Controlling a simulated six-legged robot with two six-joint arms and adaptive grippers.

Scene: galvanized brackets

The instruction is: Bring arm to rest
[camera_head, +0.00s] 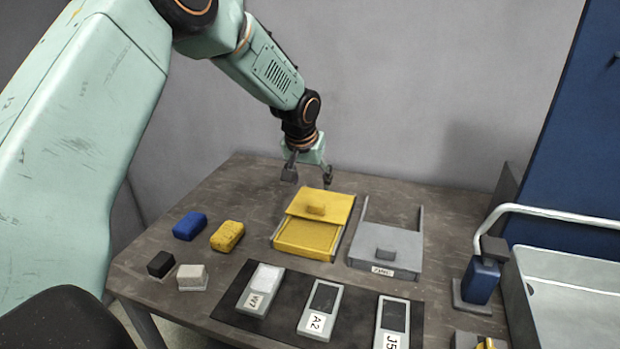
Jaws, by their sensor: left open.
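My left arm comes in from the left, a pale green arm reaching over the back of the table. Its left gripper (309,178) is open and empty, pointing down just behind the yellow box (305,240). That box has a lid-like plate with a small knob, and the plate sits toward the back, leaving the front part uncovered. I cannot tell whether the fingers touch the box. My right gripper is not in view.
A grey box (384,262) stands right of the yellow one. Blue (190,225) and yellow (227,236) blocks lie left. Labelled devices lie on a dark mat (280,315) in front. A blue object (481,280) and white bin (570,300) are at right.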

